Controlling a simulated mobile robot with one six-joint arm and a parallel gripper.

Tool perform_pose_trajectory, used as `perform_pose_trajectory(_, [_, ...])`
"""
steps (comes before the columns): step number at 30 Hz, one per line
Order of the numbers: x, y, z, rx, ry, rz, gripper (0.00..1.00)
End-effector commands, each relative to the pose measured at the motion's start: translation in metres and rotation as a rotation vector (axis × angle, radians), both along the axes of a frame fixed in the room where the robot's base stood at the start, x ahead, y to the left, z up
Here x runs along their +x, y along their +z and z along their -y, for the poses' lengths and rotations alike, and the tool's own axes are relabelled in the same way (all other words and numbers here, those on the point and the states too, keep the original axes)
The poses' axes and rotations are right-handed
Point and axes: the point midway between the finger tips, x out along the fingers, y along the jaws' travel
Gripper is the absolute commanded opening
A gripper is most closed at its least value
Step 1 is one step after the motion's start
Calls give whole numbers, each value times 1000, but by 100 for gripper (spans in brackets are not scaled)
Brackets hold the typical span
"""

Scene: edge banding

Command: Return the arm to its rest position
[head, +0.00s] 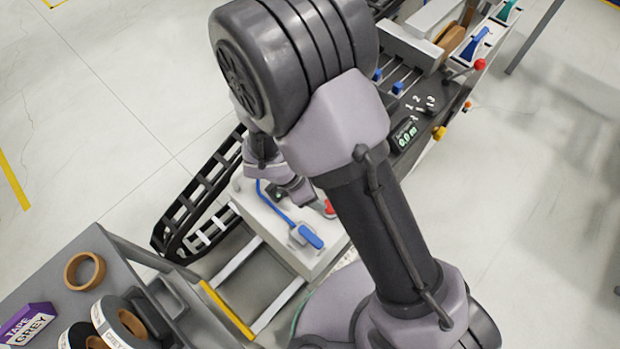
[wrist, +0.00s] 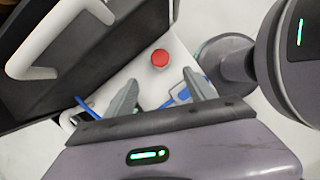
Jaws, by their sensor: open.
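My arm fills the middle of the head view, folded with its elbow high. In the head view it hides most of my gripper. In the wrist view my gripper (wrist: 162,100) is open, with its two grey fingers apart and nothing between them. Beyond the fingers is a white machine panel with a red button (wrist: 160,58). The red button also shows in the head view (head: 329,207), on the white panel (head: 322,255) beside a blue lever (head: 310,237).
The edge banding machine (head: 425,45) runs to the upper right, with a small display (head: 404,134) and knobs. A grey cart (head: 50,282) at lower left holds tape rolls (head: 84,271) and a purple box (head: 27,324). A black cable chain (head: 185,215) lies left of the panel. Open floor lies right.

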Motion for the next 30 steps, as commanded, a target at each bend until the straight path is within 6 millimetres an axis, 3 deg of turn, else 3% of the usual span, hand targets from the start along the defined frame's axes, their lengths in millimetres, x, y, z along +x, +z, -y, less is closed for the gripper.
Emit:
perform_pose_trajectory(1, [-1, 13, -4, 0, 3, 1, 64])
perform_pose_trajectory(5, [-4, 23, -8, 0, 1, 0, 64])
perform_pose_trajectory(20, [-3, 27, -8, 7, -20, 7, 64])
perform_pose_trajectory(23, [9, 67, 8, 77, -233, 80, 64])
perform_pose_trajectory(26, [15, 142, 47, 235, -693, 212, 64])
perform_pose_trajectory(27, [11, 172, 65, 311, -905, 263, 64])
perform_pose_trajectory(30, [-15, 235, 102, 519, -1406, 356, 64])
